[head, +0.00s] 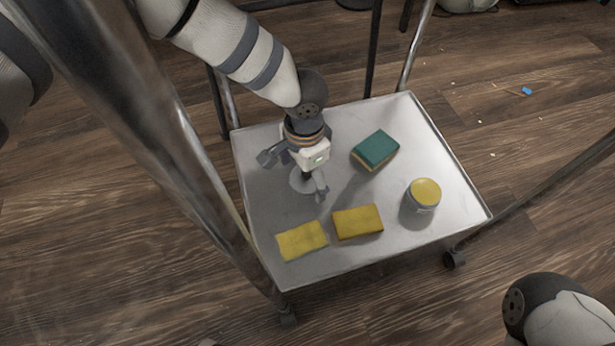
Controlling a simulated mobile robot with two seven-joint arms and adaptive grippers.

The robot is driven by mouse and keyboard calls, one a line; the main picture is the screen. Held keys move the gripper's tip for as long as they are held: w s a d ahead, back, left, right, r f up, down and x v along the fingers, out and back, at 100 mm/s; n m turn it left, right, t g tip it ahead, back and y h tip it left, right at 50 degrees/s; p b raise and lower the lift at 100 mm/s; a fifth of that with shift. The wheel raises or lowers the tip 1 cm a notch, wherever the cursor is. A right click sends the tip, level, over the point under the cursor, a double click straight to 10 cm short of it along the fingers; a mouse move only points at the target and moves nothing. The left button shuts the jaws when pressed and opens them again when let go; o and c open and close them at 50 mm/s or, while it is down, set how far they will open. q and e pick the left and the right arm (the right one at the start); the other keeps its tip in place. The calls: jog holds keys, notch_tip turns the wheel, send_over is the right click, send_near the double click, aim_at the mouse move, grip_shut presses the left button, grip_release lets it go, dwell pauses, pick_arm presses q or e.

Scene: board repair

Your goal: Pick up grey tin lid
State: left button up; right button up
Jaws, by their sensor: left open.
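The grey tin lid (300,187) is a round, flat disc lying on the metal tray of the cart, left of its middle. My left gripper (293,177) is directly over it, pointing down, with its fingers spread apart and nothing held between them. The gripper hides part of the lid. Whether the fingers touch the lid or the tray cannot be told. My right gripper is not in view.
The metal tray (400,122) also holds an open grey tin (420,208) with yellow contents at right, a green-topped sponge (376,148) behind, and two yellow sponges (358,222) (302,240) in front. Metal posts (214,205) rise at the cart's corners.

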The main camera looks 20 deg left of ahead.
pick_arm(q)
jog(key=c, duration=1)
jog(key=shift+c, duration=0.2)
